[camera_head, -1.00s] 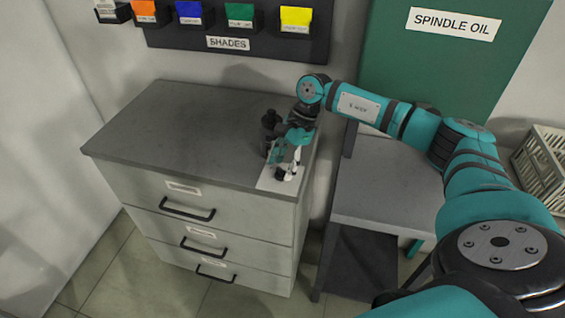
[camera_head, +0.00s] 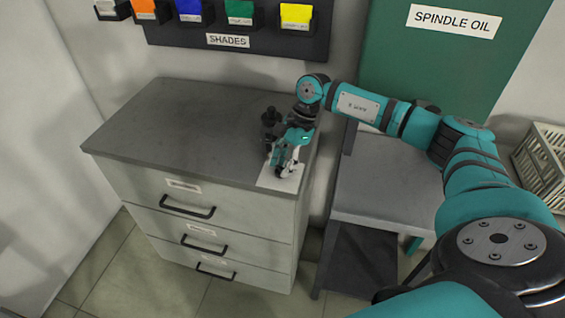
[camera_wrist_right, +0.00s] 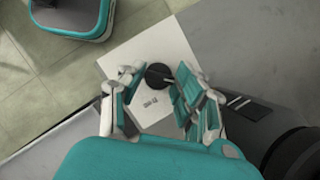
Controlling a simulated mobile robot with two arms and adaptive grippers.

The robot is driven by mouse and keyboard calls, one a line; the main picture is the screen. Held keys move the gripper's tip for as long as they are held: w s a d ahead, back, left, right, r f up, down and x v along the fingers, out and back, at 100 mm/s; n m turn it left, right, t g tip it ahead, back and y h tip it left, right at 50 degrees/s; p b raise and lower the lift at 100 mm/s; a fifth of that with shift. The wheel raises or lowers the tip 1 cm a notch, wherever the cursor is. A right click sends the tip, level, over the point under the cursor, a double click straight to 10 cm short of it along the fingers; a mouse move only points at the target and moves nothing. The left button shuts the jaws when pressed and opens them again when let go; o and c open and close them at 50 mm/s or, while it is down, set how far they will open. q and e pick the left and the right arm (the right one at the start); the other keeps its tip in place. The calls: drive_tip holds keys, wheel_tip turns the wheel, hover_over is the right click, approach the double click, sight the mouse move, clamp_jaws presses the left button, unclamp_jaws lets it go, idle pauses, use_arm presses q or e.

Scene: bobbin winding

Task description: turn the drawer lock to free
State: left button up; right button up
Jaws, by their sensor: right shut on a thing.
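The drawer lock is a round black knob (camera_wrist_right: 158,75) on a white plate (camera_wrist_right: 178,42) on top of the grey drawer cabinet (camera_head: 160,130). The plate also shows at the cabinet's front right corner in the head view (camera_head: 267,181). My right gripper (camera_head: 284,170) points down over the plate and is shut on the knob. In the right wrist view the fingers of this gripper (camera_wrist_right: 160,82) stand on both sides of the knob. Small marks on the plate are too blurred to read. My left gripper is in neither view.
A dark upright object (camera_head: 269,118) stands on the cabinet top close behind my right gripper. The rest of the cabinet top is clear. All drawers look shut. A lower grey table (camera_head: 385,185) stands to the right, with a pale crate (camera_head: 540,160) beyond it.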

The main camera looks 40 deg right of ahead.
drive_tip(key=shift+m, duration=0.4)
drive_tip(key=m+t+b, duration=0.1)
drive_tip(key=m, duration=0.1)
drive_tip(key=m+b, duration=0.1)
drive_tip(key=shift+s+f+m+t+h, duration=0.1)
drive_tip(key=shift+m+t+h, duration=0.2)
drive_tip(key=shift+m+t, duration=0.1)
drive_tip(key=m+t+h+b, duration=0.1)
drive_tip(key=m+b, duration=0.1)
drive_tip(key=m, duration=0.2)
drive_tip(key=shift+m+b, duration=0.3)
drive_tip(key=shift+b, duration=0.05)
drive_tip(key=m+h+b, duration=0.1)
drive_tip(key=m, duration=0.1)
drive_tip(key=m+t+h+b, duration=0.1)
drive_tip(key=m+b, duration=0.1)
drive_tip(key=m, duration=0.1)
drive_tip(key=shift+a+b, duration=0.2)
drive_tip(key=shift+b, duration=0.1)
drive_tip(key=shift+s+m+h+b, duration=0.1)
drive_tip(key=shift+m+h+b, duration=0.7)
drive_tip(key=shift+m, duration=0.9)
drive_tip(key=shift+r+m, duration=0.2)
drive_tip(key=shift+m, duration=0.1)
drive_tip(key=o, duration=1.1)
drive_tip(key=shift+o, duration=0.2)
